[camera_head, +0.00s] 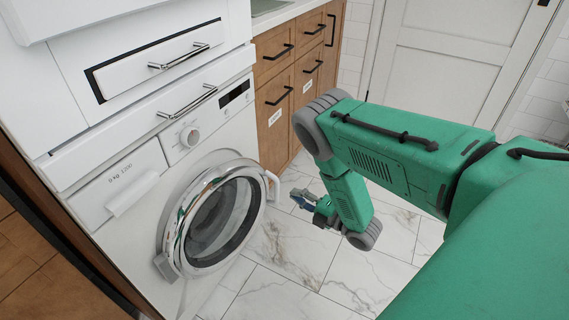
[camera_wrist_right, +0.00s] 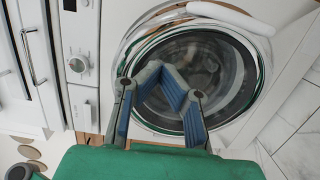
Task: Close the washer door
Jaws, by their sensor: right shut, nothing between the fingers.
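The washer door (camera_head: 214,222) is round, with a chrome rim and dark glass, on the front of the white washer (camera_head: 133,192). It stands out from the front and looks ajar, its right edge reaching past the washer's side. Its white handle (camera_head: 273,186) is on the right. My right gripper (camera_head: 301,198) is shut and empty, to the right of the handle and apart from it in the head view. In the right wrist view, my right gripper (camera_wrist_right: 164,78) shows in front of the door glass (camera_wrist_right: 205,70), with the handle (camera_wrist_right: 232,17) above. My left gripper is not in view.
A drawer with a metal handle (camera_head: 180,57) is above the washer. Wooden cabinets (camera_head: 290,80) with black handles stand behind it to the right. The marble-tiled floor (camera_head: 300,262) is clear around my right gripper. A white room door (camera_head: 445,60) is at the back.

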